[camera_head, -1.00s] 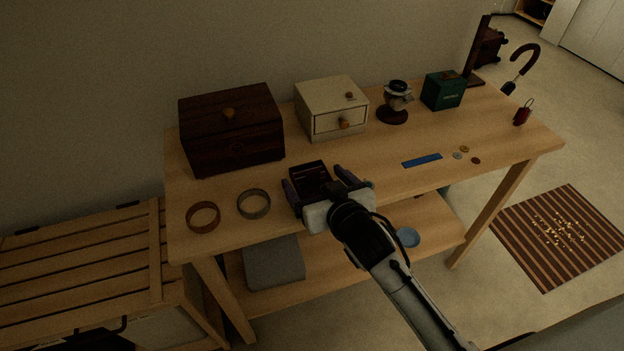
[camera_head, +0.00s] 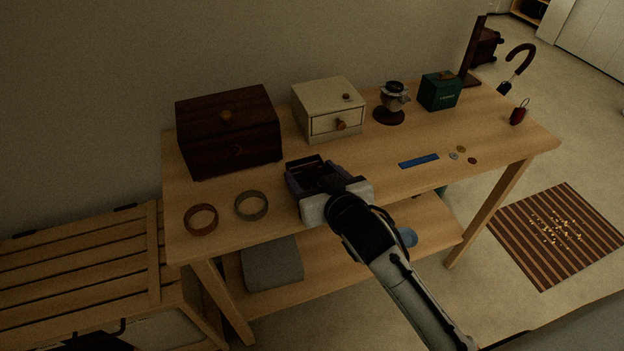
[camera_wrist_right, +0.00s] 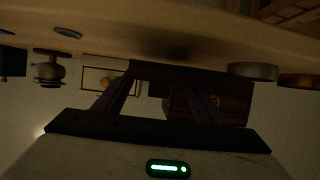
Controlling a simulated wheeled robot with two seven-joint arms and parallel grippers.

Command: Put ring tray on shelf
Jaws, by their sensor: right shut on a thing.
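The ring tray (camera_head: 308,167) is a small dark box-like tray near the front edge of the wooden table. My right gripper (camera_head: 318,182) is shut on it, with a finger on either side. The tray also shows, dark, between the fingers in the right wrist view (camera_wrist_right: 160,77). I cannot tell whether it touches the tabletop. The shelf (camera_head: 345,255) is the wooden board low under the table; my right arm hides part of it. My left gripper is not in view.
A dark wooden box (camera_head: 215,145), a cream drawer box (camera_head: 318,95) and a green box (camera_head: 440,92) stand behind. A grey object (camera_head: 272,264) sits on the shelf's left, a blue round one (camera_head: 408,237) to the right.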

